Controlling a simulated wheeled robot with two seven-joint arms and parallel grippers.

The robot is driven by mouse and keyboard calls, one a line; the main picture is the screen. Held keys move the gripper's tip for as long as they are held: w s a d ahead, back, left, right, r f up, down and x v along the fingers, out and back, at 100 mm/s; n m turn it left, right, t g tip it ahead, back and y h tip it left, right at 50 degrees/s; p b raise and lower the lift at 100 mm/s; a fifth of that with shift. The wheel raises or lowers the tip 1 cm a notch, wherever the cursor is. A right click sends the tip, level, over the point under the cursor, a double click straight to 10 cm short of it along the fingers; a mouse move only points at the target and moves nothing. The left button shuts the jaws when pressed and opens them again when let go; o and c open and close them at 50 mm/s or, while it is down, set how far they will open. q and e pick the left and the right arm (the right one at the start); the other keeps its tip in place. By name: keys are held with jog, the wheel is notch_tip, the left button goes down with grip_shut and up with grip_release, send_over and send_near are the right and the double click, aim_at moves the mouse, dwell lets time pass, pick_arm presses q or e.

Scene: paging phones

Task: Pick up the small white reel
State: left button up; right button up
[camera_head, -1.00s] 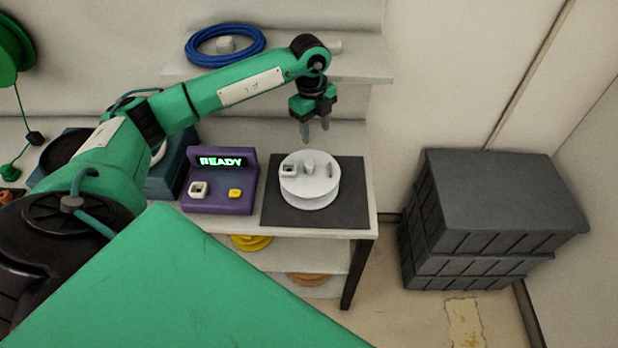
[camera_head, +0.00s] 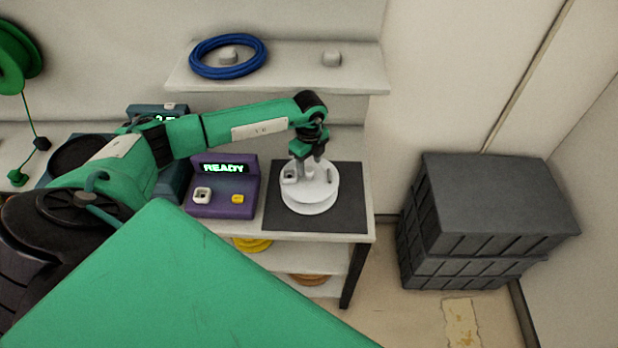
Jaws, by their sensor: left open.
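The small white reel (camera_head: 311,199) lies flat on a dark mat (camera_head: 351,208) near the right end of the workbench. My left gripper (camera_head: 308,172) is just above the reel, pointing down, with its fingertips around or beside the raised hub in the middle. The jaws are open. The fingers hide part of the reel's top, and I cannot tell whether they touch the hub. My right gripper does not show.
A purple box (camera_head: 224,190) with a lit READY display stands left of the mat. Dark stacked crates (camera_head: 490,215) stand on the floor at right.

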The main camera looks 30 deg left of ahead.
aim_at(310, 181)
pick_arm(q)
jog(key=shift+f, duration=1.15)
grip_shut()
jog(key=shift+r, duration=0.1)
